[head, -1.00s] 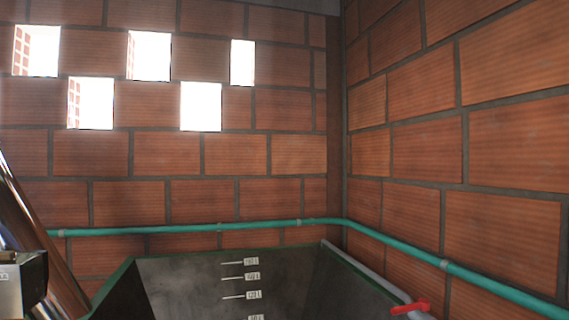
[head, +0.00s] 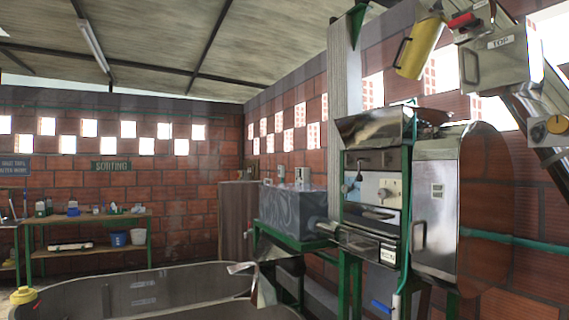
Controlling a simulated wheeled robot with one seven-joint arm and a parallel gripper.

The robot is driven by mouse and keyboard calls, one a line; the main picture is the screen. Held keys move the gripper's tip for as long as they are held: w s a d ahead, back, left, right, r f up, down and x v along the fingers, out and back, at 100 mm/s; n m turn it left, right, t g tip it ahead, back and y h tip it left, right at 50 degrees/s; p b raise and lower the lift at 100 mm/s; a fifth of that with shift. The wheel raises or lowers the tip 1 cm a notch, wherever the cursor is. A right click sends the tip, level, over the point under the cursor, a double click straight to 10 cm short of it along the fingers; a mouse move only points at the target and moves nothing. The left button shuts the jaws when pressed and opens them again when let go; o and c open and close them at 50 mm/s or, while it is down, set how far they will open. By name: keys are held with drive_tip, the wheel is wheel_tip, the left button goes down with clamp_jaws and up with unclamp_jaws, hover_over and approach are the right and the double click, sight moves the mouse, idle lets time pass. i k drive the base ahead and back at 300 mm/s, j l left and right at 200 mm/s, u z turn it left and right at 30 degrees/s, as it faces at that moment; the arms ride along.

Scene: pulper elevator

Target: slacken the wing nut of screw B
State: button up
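The pulper (head: 380,195) stands right of centre on a green frame, with a metal hopper (head: 370,128) on top. A pale plate (head: 388,192) with small fittings is on its front. I cannot make out a screw marked B or its wing nut; any lettering there is too small to read. My gripper is not in view.
The inclined elevator (head: 545,100) with a box marked TOP (head: 500,60) and a yellow can (head: 419,48) fills the upper right. A wide grey tank (head: 180,285) lies in front. A bench (head: 90,218) stands under the SORTING sign (head: 111,166) at the left. A blue-handled valve (head: 382,306) is low right.

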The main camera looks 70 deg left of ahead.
sight(386, 159)
drive_tip(key=u, duration=1.35)
